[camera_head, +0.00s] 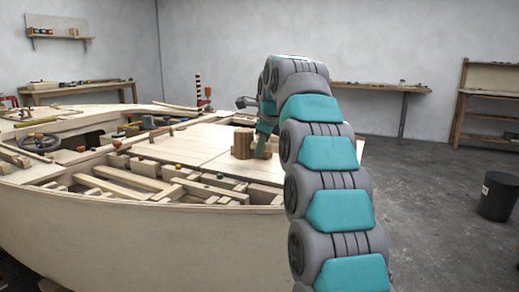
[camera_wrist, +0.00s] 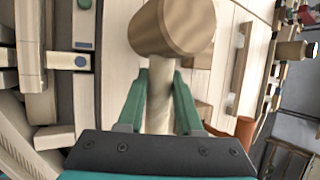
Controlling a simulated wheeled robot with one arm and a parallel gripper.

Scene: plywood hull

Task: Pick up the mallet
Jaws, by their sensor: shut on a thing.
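The mallet has a thick, round wooden head (camera_wrist: 172,30) and a pale handle (camera_wrist: 158,95), seen up close in the wrist view. My gripper (camera_wrist: 159,82) has its green fingers on either side of the handle, just below the head, and is shut on it. In the head view, the brown mallet head (camera_head: 243,143) shows at the boat's deck beside my gripper (camera_head: 262,146). My arm hides part of the gripper and the handle there. I cannot tell whether the mallet touches the deck.
The plywood hull (camera_head: 150,235) fills the left, with open ribs and small loose parts along its edge. Pale deck panels (camera_head: 190,145) lie around the mallet. A dark bin (camera_head: 497,196) stands at the right on open floor. Workbenches line the back wall.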

